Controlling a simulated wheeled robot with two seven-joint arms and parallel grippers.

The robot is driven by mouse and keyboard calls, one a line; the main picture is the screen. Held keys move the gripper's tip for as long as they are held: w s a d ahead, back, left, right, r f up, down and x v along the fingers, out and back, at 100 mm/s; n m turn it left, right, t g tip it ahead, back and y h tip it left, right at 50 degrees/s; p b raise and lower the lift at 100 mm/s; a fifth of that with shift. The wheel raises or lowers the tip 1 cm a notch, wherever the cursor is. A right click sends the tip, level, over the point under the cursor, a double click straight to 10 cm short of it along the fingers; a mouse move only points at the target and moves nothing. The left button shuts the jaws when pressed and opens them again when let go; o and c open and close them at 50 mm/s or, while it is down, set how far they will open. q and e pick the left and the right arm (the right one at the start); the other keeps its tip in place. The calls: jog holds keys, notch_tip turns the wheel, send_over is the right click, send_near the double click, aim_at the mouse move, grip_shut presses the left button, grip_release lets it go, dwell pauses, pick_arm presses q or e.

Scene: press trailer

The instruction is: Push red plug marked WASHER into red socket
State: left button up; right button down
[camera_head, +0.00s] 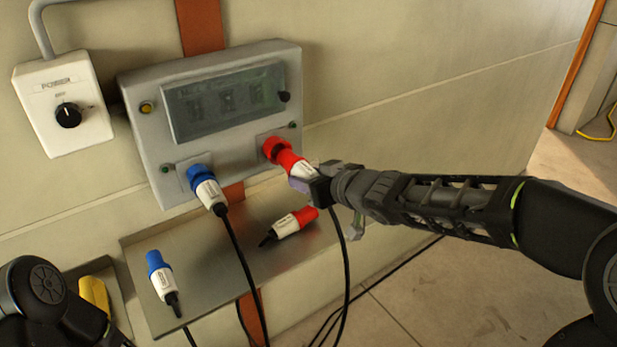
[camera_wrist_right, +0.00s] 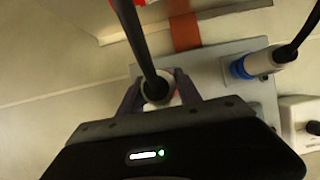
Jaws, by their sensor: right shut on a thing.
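My right gripper (camera_head: 318,184) is shut on a red-and-white plug (camera_head: 289,162) at the panel's lower right. The plug's red end points at the red socket (camera_head: 271,146) and lines up with it. They seem to meet, but I cannot tell how deep the plug sits. Its label is too small to read. In the right wrist view the fingers (camera_wrist_right: 158,90) grip both sides of the plug's white rear end (camera_wrist_right: 156,92), with its black cable running up. A second red-and-white plug (camera_head: 290,223) lies on the shelf. My left gripper is out of view.
The grey panel (camera_head: 141,131) also has a blue plug (camera_head: 206,188) at its blue socket. Another blue plug (camera_head: 160,276) lies on the metal shelf (camera_head: 190,245). A white POWER switch box (camera_head: 85,130) is at left, its knob near OFF. Black cables hang below the panel.

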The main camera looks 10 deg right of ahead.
aim_at(306, 168)
dwell(0.3)
jog(key=shift+w+a, duration=0.35)
jog(key=shift+w, duration=0.55)
jog(key=shift+w+a, duration=0.35)
jog(key=shift+w, duration=0.55)
jog(key=shift+w+a, duration=0.35)
jog(key=shift+w, duration=0.55)
jog(key=c, duration=0.7)
grip_release()
jog(key=shift+c, duration=0.2)
jog(key=p+v, duration=0.3)
jog(key=v, duration=0.4)
jog(key=shift+w+r, duration=0.1)
jog(key=shift+r, duration=0.05)
jog(key=shift+s+d, duration=0.15)
jog(key=shift+s, duration=0.3)
